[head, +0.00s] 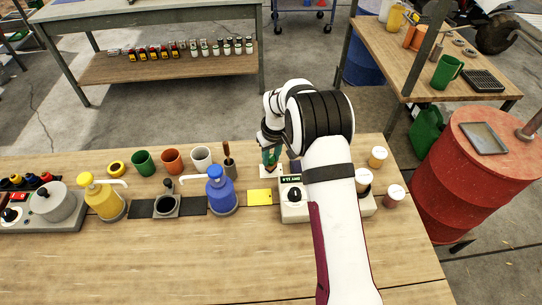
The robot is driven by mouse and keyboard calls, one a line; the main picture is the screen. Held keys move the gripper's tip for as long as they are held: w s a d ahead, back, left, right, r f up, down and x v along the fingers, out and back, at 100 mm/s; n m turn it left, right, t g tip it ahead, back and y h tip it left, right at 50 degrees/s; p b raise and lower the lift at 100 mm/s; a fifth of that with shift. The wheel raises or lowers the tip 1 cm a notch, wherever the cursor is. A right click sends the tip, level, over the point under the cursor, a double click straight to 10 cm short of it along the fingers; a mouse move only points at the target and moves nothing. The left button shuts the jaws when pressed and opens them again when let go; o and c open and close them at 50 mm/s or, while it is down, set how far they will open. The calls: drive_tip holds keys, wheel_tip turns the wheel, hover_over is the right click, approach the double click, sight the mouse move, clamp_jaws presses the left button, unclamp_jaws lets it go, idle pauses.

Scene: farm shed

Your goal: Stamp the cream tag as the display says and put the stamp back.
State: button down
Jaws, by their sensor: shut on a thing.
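My gripper (268,150) points down at the back middle of the bench, left of my arm. It is shut on a slim green thing, probably the stamp (270,157), mostly hidden by the fingers. A pale patch that looks like the cream tag (267,172) lies right below it; I cannot tell whether the two touch. A yellow tag (259,197) lies just in front. The display (302,179) stands on a pale box with a black knob, partly behind my arm; its lettering is too small to read surely.
A blue pump bottle (221,192) and a brown-handled tool (229,161) stand close left. Farther left are a dark-knobbed block (167,203), cups and a yellow pump bottle (103,198). Several small jars (377,157) stand right of my arm. The bench front (160,260) is clear.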

sight(271, 156)
drive_tip(key=shift+f, duration=0.55)
idle(0.9)
drive_tip(key=shift+r, duration=3.5)
